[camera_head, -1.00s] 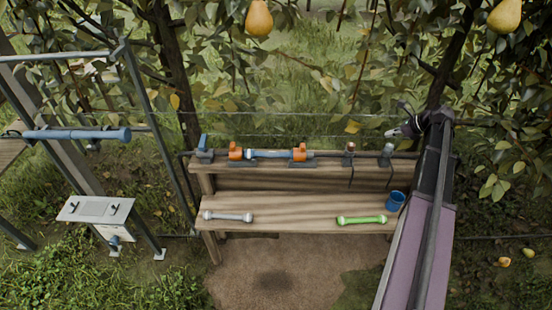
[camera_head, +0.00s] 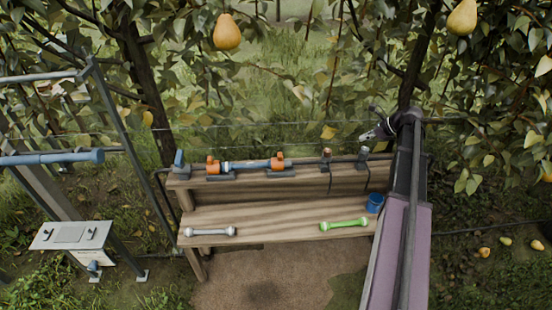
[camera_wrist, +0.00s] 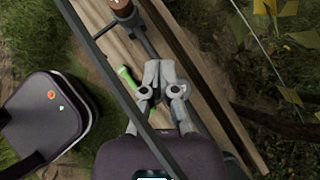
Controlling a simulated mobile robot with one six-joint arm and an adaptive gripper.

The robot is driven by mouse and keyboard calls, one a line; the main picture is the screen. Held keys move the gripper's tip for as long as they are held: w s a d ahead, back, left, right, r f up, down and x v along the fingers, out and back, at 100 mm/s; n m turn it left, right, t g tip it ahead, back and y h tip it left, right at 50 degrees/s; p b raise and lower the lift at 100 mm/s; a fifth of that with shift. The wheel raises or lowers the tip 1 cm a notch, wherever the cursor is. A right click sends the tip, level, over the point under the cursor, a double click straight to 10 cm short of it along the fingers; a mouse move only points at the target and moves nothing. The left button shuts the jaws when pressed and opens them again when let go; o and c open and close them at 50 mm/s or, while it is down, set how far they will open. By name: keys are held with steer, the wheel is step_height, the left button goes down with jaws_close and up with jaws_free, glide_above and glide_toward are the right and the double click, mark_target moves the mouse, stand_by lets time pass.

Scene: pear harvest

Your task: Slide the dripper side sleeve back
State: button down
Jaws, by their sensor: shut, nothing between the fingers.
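Two small upright fittings stand on the pipe along the bench's back ledge. One fitting has a reddish-brown top (camera_head: 326,155); the other is grey (camera_head: 363,154). I cannot tell for sure which part is the dripper side sleeve. My gripper (camera_head: 370,136) is above and just right of the grey fitting, apart from it as far as I can see. In the wrist view my gripper (camera_wrist: 158,66) is shut and empty over the ledge. A fitting with a brown end (camera_wrist: 120,6) shows at the top of that view, beyond the fingertips.
A blue and orange pipe assembly (camera_head: 246,165) and a blue-handled valve (camera_head: 180,162) sit left on the ledge. The bench (camera_head: 270,218) holds a grey bar (camera_head: 210,231), a green bar (camera_head: 344,224) and a blue cup (camera_head: 375,203). Thin wires cross behind; pears hang above.

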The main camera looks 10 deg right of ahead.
stand_by(0.4)
steer(key=w+a+r+m+g+h+p, duration=0.1)
steer(key=w+a+m+g+p, duration=0.1)
steer(key=a+m, duration=1.2)
steer(key=w+a+r+m+g+h+p, duration=0.1)
steer(key=a+m+p, duration=0.4)
steer(key=a+m, duration=1)
steer(key=w+a+g+h, duration=0.1)
steer(key=w+a+g, duration=0.1)
steer(key=a, duration=0.2)
steer(key=shift+a+r+m, duration=0.25)
steer(key=shift+a+m, duration=0.05)
steer(key=shift+f, duration=0.1)
